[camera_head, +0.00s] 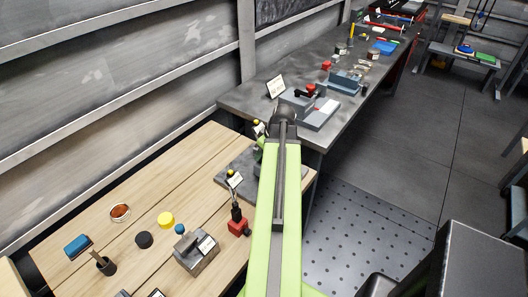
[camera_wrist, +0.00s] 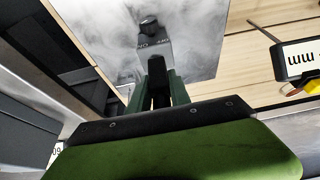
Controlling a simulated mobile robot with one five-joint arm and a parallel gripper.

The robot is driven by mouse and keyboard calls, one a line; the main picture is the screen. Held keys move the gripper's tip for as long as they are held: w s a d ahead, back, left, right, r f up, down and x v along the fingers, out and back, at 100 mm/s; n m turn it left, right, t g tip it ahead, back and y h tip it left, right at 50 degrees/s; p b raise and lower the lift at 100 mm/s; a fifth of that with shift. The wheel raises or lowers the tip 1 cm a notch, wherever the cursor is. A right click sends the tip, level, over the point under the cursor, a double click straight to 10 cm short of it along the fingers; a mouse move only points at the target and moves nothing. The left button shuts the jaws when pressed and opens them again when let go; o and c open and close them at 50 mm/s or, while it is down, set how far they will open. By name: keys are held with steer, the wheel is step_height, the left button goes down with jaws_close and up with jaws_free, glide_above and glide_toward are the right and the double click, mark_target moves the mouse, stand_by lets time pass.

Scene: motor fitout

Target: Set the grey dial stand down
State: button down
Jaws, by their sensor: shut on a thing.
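In the wrist view my gripper (camera_wrist: 158,92) has its green fingers closed on a dark upright part between them. This part leads to a dark grey block with a round knob and small white lettering, which I take for the grey dial stand (camera_wrist: 152,43). The stand shows against a mottled grey plate (camera_wrist: 205,25); I cannot tell whether it touches the plate. In the head view my green arm covers most of the gripper and the stand. A grey plate (camera_head: 226,178) shows left of the arm on the wooden bench.
Bare wood lies at the back left.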

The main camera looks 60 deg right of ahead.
steer(key=shift+f, duration=0.15)
steer(key=c, duration=1.2)
jaws_free()
steer(key=p+v, duration=1.1)
steer(key=v, duration=0.1)
steer(key=shift+r, duration=0.25)
